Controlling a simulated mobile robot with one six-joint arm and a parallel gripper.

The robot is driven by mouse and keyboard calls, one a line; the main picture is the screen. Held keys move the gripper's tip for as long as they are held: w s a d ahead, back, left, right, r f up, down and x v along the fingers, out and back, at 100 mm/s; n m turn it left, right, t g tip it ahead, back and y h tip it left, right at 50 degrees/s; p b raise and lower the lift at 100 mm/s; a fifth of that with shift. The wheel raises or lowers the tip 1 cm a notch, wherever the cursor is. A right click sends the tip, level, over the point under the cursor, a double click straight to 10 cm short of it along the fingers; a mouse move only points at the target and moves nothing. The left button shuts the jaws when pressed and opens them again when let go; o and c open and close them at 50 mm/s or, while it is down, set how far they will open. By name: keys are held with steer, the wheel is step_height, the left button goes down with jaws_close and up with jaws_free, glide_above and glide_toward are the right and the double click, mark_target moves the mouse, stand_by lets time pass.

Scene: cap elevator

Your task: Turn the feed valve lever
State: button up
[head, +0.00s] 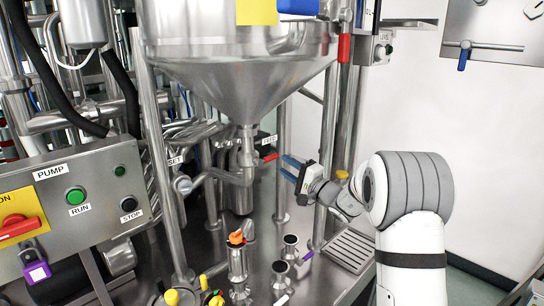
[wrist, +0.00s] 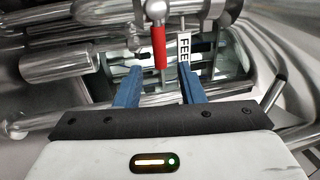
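The feed valve lever (head: 270,157) is a short red handle on the pipe below the steel hopper, next to a white FEED label (head: 268,140). My gripper (head: 288,168), with blue fingers, is just right of the lever in the head view. In the wrist view my gripper (wrist: 160,78) is open, with its fingers apart. There the red lever (wrist: 158,45) hangs down ahead, its lower end appearing between the fingertips. The FEED label (wrist: 184,54) shows by the right finger. I cannot tell whether the lever touches either finger; the fingers are not shut on it.
The steel hopper (head: 235,75) hangs above, with legs around the valve. Below are small fittings, including one with an orange top (head: 236,239), and a drain grate (head: 350,250). A pump control box (head: 75,205) stands left. Pipes crowd the back; the right wall side is open.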

mark_target(272, 157)
steer(key=p+x, duration=0.2)
steer(key=x, duration=0.5)
steer(key=shift+s, duration=0.1)
steer(key=shift+c, duration=0.4)
jaws_close()
